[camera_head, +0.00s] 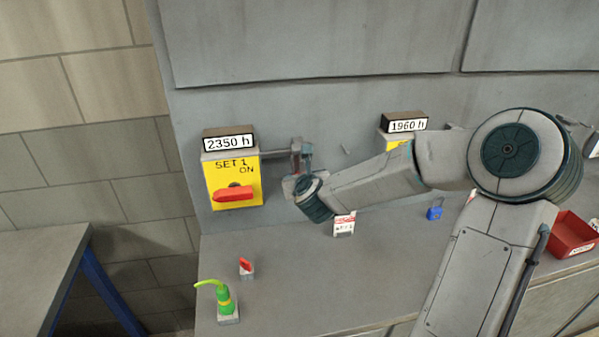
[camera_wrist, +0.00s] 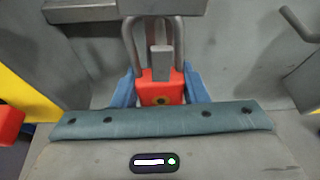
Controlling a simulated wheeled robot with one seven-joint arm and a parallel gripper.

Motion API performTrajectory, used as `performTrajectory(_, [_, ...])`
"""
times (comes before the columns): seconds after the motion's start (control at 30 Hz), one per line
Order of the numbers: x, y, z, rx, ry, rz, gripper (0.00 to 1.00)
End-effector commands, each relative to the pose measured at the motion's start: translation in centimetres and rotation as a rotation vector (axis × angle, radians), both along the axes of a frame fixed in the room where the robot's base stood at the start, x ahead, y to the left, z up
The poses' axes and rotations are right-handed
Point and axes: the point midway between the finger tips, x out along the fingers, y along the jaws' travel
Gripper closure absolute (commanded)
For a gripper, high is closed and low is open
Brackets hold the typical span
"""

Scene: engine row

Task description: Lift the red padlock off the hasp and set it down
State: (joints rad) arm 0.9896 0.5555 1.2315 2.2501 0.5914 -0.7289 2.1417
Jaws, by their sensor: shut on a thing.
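The red padlock (camera_wrist: 160,90) shows in the wrist view, upright between the two blue fingers of my gripper (camera_wrist: 160,92), which is shut on its body. Its grey shackle (camera_wrist: 130,42) rises to the grey hasp bar (camera_wrist: 85,12); the top of the loop is hidden, so I cannot tell whether it is still hooked on. A grey post (camera_wrist: 160,62) stands in front of the padlock. In the head view my gripper (camera_head: 299,178) is at the hasp (camera_head: 285,152), right of the yellow SET 1 switch box (camera_head: 222,172); the padlock is hidden there.
The grey bench (camera_head: 290,270) below has clear room in front. A second switch box (camera_head: 397,140) is to the right.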

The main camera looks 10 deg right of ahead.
Motion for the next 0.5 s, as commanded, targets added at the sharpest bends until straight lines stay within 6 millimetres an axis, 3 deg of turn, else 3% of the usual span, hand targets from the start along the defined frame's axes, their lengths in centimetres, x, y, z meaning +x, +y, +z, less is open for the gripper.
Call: performTrajectory(0.5, [-2.1, 0.0, 0.1, -0.002, 0.000, 0.001, 0.88])
